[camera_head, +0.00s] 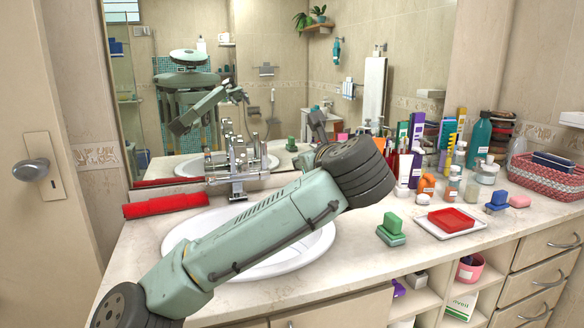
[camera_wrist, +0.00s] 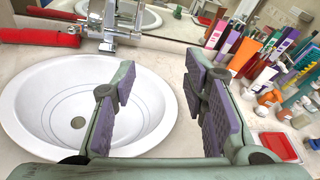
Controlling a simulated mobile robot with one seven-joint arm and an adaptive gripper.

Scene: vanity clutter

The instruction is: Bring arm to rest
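My gripper (camera_wrist: 160,82) is open in the wrist view, with its two purple-padded fingers wide apart and nothing between them. It is over the white sink (camera_wrist: 40,112) and the counter at the sink's right rim. In the head view my green arm crosses in front of the sink (camera_head: 300,258), and its dark wrist part is above the counter to the right. My gripper is mostly hidden behind the arm in that view.
A chrome faucet (camera_head: 237,165) and a red roll-shaped object (camera_head: 165,204) are behind the sink. A pink basket (camera_head: 545,178) stands far right. A mirror backs the counter.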

